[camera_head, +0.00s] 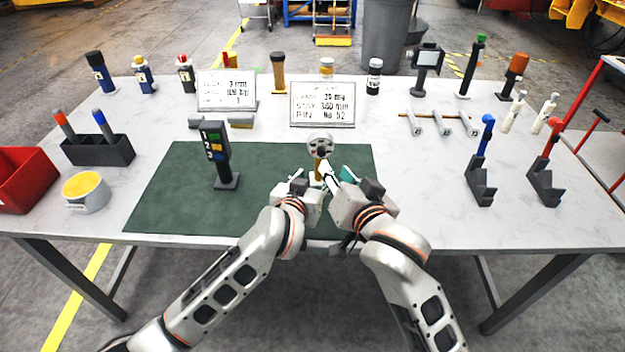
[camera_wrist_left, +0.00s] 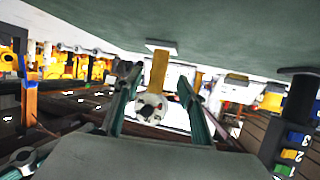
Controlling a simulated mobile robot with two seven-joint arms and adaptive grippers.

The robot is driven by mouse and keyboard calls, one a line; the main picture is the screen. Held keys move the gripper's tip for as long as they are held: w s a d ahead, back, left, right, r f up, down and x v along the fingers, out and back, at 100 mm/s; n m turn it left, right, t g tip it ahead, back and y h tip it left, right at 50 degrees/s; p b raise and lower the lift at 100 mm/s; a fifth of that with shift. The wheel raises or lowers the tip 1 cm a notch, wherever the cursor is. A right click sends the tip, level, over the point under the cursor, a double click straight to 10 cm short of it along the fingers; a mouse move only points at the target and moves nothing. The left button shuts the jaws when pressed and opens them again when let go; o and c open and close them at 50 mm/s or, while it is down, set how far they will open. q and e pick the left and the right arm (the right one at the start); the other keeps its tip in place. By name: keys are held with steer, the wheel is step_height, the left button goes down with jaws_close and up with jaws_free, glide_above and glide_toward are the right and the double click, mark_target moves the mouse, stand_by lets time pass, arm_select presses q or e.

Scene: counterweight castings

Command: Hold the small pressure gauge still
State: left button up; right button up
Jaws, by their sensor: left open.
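The small pressure gauge (camera_head: 320,145) stands upright near the front middle of the table, with a round pale head and a gold stem. It also shows upside down in the left wrist view (camera_wrist_left: 152,107), with its gold stem (camera_wrist_left: 159,70) rising to a base plate. My left gripper (camera_head: 306,180) is at its lower left; in the wrist view its two fingers are open, one on each side of the gauge, with gaps. My right gripper (camera_head: 334,177) is close at the gauge's lower right. Its fingertips are too small and overlapped to tell whether they are apart or touch the stem.
A green mat (camera_head: 270,208) covers the table's front middle. A dark device with coloured numbered keys (camera_head: 215,145) stands on it, left of my grippers. Two sign plates (camera_head: 322,104) stand behind the gauge. Blue- and red-topped holders (camera_head: 481,180) stand to the right. Open mat lies between device and gauge.

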mark_target(318, 172)
arm_select(q)
steer(key=shift+x, duration=3.9)
